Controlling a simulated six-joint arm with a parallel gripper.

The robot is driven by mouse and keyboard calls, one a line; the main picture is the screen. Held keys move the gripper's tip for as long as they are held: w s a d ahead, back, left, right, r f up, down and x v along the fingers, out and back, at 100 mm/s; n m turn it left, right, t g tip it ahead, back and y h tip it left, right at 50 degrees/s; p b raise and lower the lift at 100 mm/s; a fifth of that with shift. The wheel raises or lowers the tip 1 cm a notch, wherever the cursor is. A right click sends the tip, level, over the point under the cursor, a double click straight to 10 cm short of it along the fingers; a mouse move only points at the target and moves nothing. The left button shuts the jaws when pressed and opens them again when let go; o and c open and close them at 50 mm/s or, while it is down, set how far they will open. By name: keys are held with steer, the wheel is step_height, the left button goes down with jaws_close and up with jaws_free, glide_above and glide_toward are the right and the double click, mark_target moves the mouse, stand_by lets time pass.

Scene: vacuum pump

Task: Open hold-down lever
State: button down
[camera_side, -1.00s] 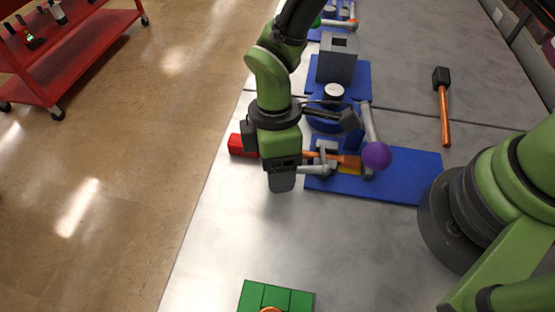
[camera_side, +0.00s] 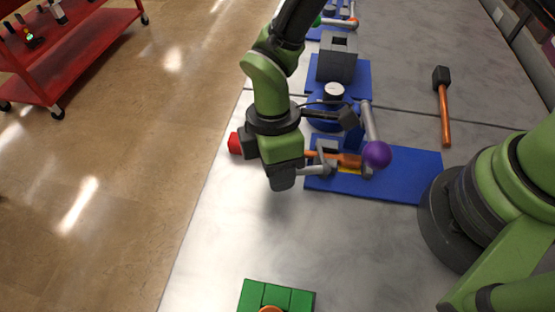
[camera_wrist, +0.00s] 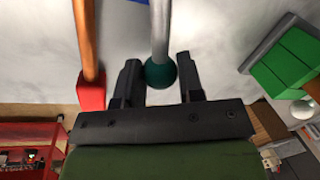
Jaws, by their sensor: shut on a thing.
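My gripper (camera_side: 283,178) is at the left edge of the blue pump base (camera_side: 404,178) in the side view. In the wrist view, my gripper (camera_wrist: 158,72) has a dark teal ball knob (camera_wrist: 160,75) between its fingers and is shut on it. The knob is on the end of a grey lever (camera_wrist: 160,30), which also shows in the side view (camera_side: 313,170), running from the base towards my gripper. The knob is hidden in the side view. A second grey lever with a purple ball (camera_side: 376,155) stands up on the right of the fixture.
An orange handle (camera_wrist: 85,35) with a red end (camera_wrist: 91,93) lies just left of my fingers in the wrist view. Green blocks (camera_side: 277,298) sit nearer the camera. A hammer (camera_side: 443,105) lies to the right. The bench between fixture and green blocks is clear.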

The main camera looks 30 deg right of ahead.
steer(key=s+n, duration=0.2)
steer(key=n, duration=0.1)
steer(key=shift+a+h, duration=0.3)
steer(key=shift+a, duration=0.1)
steer(key=s+n, duration=0.1)
steer(key=n, duration=0.1)
steer(key=s+n, duration=0.1)
steer(key=n, duration=0.1)
steer(key=shift+s+a+h, duration=0.1)
steer(key=shift+s+h, duration=0.15)
steer(key=shift+h, duration=0.05)
steer(key=s+n, duration=0.2)
steer(key=n, duration=0.1)
steer(key=shift+s+d+n+h, duration=0.15)
steer(key=shift+d+n+h, duration=0.15)
steer(key=shift+d, duration=0.05)
steer(key=shift+s+d+n+t+h, duration=0.15)
steer(key=shift+s+d+n, duration=0.15)
steer(key=shift+n, duration=0.35)
steer(key=shift+s+d+n+t+h, duration=0.1)
steer(key=shift+s+d+n+t, duration=0.1)
steer(key=shift+s+n, duration=0.4)
steer(key=shift+s+d+n+t+h, duration=0.1)
steer(key=shift+s+d+n+t, duration=0.1)
steer(key=shift+n, duration=0.55)
steer(key=shift+d, duration=0.1)
steer(key=c, duration=0.8)
jaws_free()
steer(key=shift+o, duration=0.2)
steer(key=shift+r, duration=0.1)
